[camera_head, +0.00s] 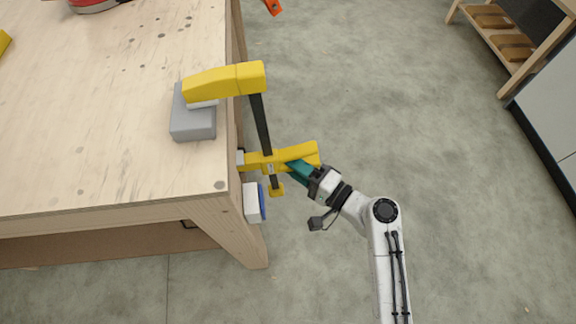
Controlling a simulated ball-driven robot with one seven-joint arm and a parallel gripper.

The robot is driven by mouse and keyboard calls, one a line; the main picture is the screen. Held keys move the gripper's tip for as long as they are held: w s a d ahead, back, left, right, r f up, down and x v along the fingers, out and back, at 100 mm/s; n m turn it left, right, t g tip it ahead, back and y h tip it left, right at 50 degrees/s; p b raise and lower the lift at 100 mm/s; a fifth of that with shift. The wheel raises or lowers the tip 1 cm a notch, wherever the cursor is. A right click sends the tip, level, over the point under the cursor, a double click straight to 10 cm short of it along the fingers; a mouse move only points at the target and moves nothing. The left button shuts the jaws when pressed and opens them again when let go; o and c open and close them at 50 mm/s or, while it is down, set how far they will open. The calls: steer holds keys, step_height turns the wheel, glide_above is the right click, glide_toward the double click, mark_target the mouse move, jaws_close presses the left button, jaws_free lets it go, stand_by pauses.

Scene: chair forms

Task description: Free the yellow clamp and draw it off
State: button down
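The yellow clamp (225,82) sits at the right edge of the wooden table. Its upper jaw lies over a grey block (192,115) on the tabletop. Its dark bar (262,125) runs down past the table edge to a lower yellow body with a handle (303,152). A pale pad on that body is close to the table's side; I cannot tell whether it presses there. My gripper (300,171) is at the handle, coming from the lower right. Its teal fingers overlap the handle's underside, and I cannot see whether they are closed on it.
The wooden table (100,120) fills the left. A white and blue piece (254,202) is on its side below the clamp. A red object (95,4) and an orange one (272,5) are at the top. The floor to the right is clear up to a shelf (510,40).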

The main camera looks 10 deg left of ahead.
steer(key=w+d+b, duration=0.2)
steer(key=w+d, duration=0.1)
steer(key=d, duration=0.8)
steer(key=shift+w+d+f+b, duration=0.15)
steer(key=shift+w+d+b, duration=0.1)
steer(key=shift+w+b, duration=0.1)
stand_by(0.7)
steer(key=shift+s, duration=0.1)
